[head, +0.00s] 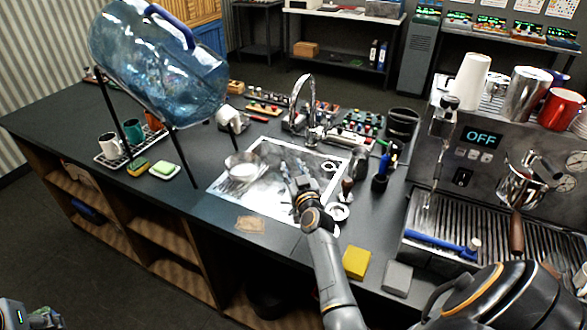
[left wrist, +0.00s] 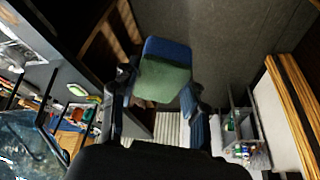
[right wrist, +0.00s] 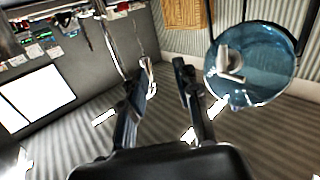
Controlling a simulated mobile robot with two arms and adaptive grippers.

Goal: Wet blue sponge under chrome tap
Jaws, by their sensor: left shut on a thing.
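The chrome tap (head: 297,92) arches up at the back of a bright sink basin (head: 262,205) in the counter. My right gripper (head: 291,172) reaches over the basin, in front of the tap. In the right wrist view its fingers (right wrist: 160,85) are apart with nothing clearly held between them. In the left wrist view my left gripper (left wrist: 158,105) is shut on a sponge (left wrist: 165,75) with a blue layer and a green layer. In the head view only a small part of my left arm shows at the bottom left corner, away from the sink; the blue layer is not visible there.
A large blue water bottle (head: 155,70) stands tilted on a thin-legged stand left of the sink. A metal bowl (head: 243,166) sits at the basin. Yellow (head: 356,262) and grey (head: 397,278) blocks lie at the counter's front, beside the espresso machine (head: 470,175). Mugs (head: 110,145) stand at left.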

